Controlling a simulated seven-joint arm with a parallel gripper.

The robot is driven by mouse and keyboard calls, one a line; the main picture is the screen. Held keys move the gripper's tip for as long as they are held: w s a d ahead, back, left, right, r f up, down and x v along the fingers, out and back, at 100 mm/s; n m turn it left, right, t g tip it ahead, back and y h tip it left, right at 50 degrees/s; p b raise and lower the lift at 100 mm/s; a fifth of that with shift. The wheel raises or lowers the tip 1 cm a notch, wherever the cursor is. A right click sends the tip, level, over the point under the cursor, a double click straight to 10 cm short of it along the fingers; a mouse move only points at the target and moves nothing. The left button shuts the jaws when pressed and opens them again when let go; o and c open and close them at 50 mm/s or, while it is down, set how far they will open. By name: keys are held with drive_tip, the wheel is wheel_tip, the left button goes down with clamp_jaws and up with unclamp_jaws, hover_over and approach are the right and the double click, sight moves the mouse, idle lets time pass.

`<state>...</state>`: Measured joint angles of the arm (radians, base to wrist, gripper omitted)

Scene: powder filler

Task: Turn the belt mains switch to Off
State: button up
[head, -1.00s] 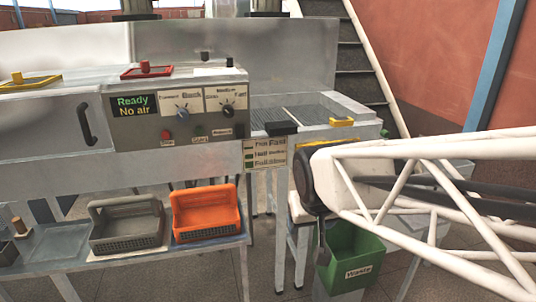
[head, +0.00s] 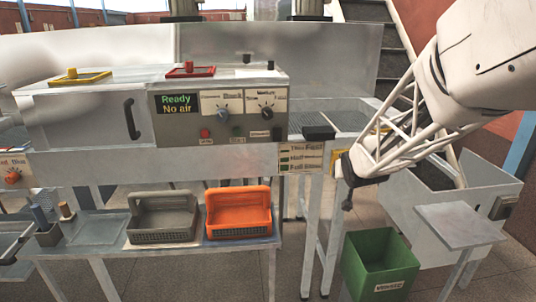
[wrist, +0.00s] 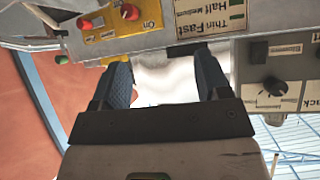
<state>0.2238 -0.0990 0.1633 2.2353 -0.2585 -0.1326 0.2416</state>
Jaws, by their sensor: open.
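In the wrist view a yellow panel (wrist: 104,36) carries a red rotary knob (wrist: 130,12) with "On" lettering beside it. It looks like the belt mains switch, but its exact setting is too small to tell. A second red knob or button (wrist: 84,23) sits on the same panel. In the head view the yellow panel (head: 337,154) shows only in part behind my arm. My gripper (wrist: 164,82) is open, with nothing between its dark fingers. The panel lies beyond the fingertips and to their left in the wrist view, apart from them. In the head view my gripper (head: 346,186) is near the panel's lower edge.
A grey machine with a "Ready / No air" display (head: 176,103) and knobs stands left of my gripper. A label plate (head: 300,157) hangs beside it. Below are an orange basket (head: 238,229), a grey basket (head: 161,232) and a green waste bin (head: 379,265).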

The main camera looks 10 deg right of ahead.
drive_tip(key=w+d+f+t+y, duration=0.1)
drive_tip(key=w+d+f+t, duration=0.2)
drive_tip(key=w+d+f, duration=0.3)
drive_tip(key=w+d+f+t+y, duration=0.1)
drive_tip(key=w+d+f+t, duration=0.3)
drive_tip(key=w+d+f, duration=0.3)
drive_tip(key=w+d, duration=0.1)
drive_tip(key=w, duration=0.3)
drive_tip(key=shift+w+d+f, duration=0.15)
drive_tip(key=shift+w+d, duration=0.1)
drive_tip(key=shift+w, duration=0.1)
drive_tip(key=shift+w, duration=3.8)
drive_tip(key=c, duration=0.9)
